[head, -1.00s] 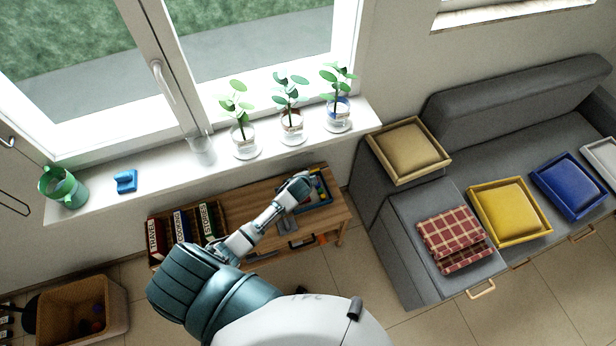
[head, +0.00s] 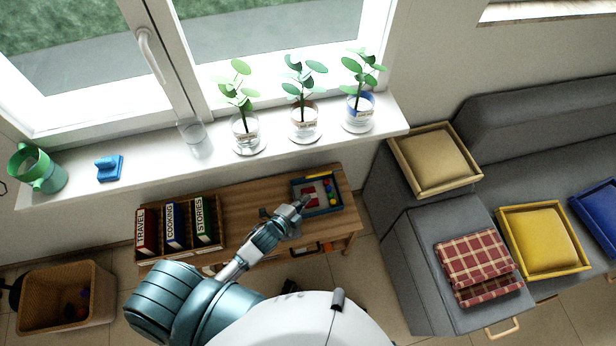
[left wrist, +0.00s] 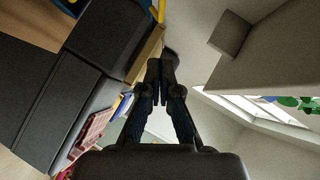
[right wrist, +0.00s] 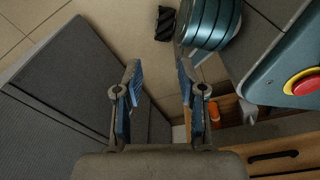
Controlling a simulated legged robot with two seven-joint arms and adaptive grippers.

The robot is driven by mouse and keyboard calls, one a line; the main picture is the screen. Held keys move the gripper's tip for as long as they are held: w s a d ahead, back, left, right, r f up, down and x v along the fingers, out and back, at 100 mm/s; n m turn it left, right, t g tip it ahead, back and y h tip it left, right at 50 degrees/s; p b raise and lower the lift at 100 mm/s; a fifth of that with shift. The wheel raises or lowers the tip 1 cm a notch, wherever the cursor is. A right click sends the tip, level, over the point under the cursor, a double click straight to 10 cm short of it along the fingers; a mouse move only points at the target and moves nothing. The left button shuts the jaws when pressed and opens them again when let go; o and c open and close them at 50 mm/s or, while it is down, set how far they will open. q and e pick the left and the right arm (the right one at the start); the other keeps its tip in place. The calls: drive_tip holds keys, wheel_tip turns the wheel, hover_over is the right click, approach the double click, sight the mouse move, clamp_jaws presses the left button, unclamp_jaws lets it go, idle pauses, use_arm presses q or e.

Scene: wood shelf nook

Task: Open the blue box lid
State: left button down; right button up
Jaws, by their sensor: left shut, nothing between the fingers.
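A blue box (head: 596,209) with a blue padded top shows at the right edge of the head view, partly cut off. It appears closed. A shallow blue-rimmed tray (head: 337,208) with small coloured pieces lies on the right end of the wooden shelf (head: 250,205). My left gripper (head: 303,202) is shut and empty, over the tray's lower-left edge in the head view; I cannot tell if it touches. Its closed fingers also show in the left wrist view (left wrist: 161,66). My right gripper (right wrist: 160,82) is open and empty, seen only in the right wrist view.
A yellow padded box (head: 541,240), a beige one (head: 435,158) and a plaid cloth (head: 475,262) rest on the grey sofa (head: 420,250). Potted plants (head: 304,122) and a small blue object (head: 109,168) stand on the windowsill. Labelled books (head: 175,226) fill the shelf's left.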

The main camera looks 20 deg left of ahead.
use_arm(q)
drive_tip(key=b, duration=0.1)
approach(324, 174)
drive_tip(key=w+d, duration=0.2)
drive_tip(key=d, duration=0.2)
drive_tip(key=w+a, duration=0.1)
drive_tip(key=w+f, duration=0.1)
drive_tip(key=w+a, duration=0.1)
drive_tip(key=shift+w+a+f, duration=0.3)
drive_tip(key=shift+w+f, duration=0.05)
drive_tip(key=shift+n+g, duration=0.3)
drive_tip(key=shift+g, duration=0.3)
drive_tip(key=w+a, duration=0.1)
drive_tip(key=w+a+r+p, duration=0.2)
drive_tip(key=w, duration=0.1)
drive_tip(key=shift+a, duration=0.3)
drive_tip(key=shift+w+a+r+p, duration=0.5)
drive_tip(key=shift+w+a+r, duration=0.9)
drive_tip(key=shift+w+a, duration=1.35)
drive_tip(key=s+a, duration=0.2)
drive_tip(key=s, duration=0.5)
drive_tip(key=s+a+r, duration=0.1)
drive_tip(key=s, duration=0.6)
drive_tip(key=shift+s+a+r, duration=0.35)
drive_tip(key=shift+s+a, duration=0.05)
use_arm(e)
drive_tip(key=shift+w+a+r, duration=0.4)
drive_tip(key=shift+w+r, duration=0.2)
drive_tip(key=shift+w, duration=0.25)
